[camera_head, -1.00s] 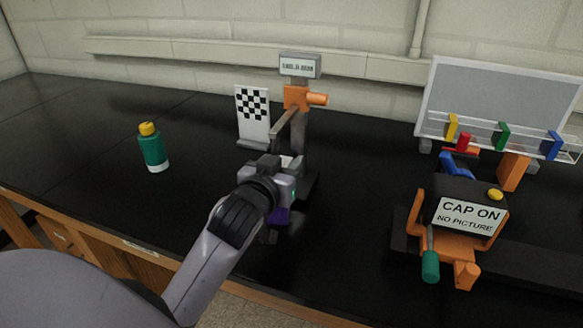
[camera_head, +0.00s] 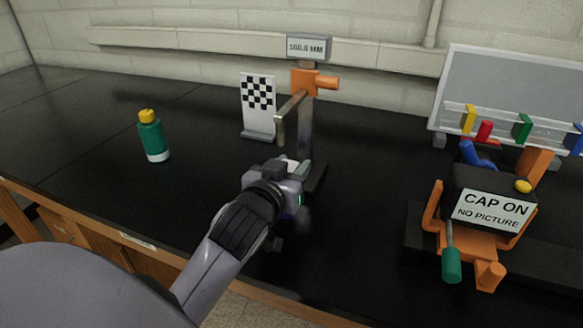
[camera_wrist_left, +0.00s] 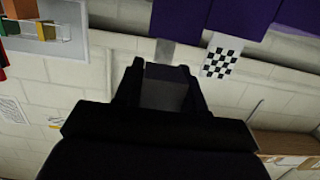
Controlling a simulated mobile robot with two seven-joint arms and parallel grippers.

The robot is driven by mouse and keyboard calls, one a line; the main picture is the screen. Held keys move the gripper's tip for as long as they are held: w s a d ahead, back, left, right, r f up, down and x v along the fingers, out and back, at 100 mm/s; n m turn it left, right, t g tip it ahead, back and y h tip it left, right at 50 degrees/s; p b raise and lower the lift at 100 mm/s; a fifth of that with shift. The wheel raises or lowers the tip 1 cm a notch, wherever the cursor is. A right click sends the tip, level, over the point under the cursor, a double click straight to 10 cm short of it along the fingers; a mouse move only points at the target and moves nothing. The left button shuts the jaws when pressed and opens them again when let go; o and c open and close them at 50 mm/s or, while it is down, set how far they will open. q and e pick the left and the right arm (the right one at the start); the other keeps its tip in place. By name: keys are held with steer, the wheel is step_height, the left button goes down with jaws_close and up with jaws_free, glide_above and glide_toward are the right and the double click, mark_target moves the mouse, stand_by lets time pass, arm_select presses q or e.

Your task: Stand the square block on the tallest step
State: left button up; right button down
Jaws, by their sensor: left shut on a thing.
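My left gripper (camera_head: 290,172) is over the black table's front part, before the base of the height gauge (camera_head: 306,120). In the left wrist view its two dark fingers (camera_wrist_left: 163,72) are shut on a dark grey block (camera_wrist_left: 165,95). Most of this block is hidden in the head view. A large purple shape with a stepped lower outline (camera_wrist_left: 120,14) runs along the top of the left wrist view; I cannot tell its full form. No steps show clearly in the head view. My right gripper is not in view.
A green bottle (camera_head: 152,138) stands left, a checkered card (camera_head: 258,100) behind. Black table (camera_head: 365,150) between gauge and fixture is clear.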

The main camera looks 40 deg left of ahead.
arm_select(q)
steer(key=shift+f, duration=0.5)
steer(key=o, duration=1.1)
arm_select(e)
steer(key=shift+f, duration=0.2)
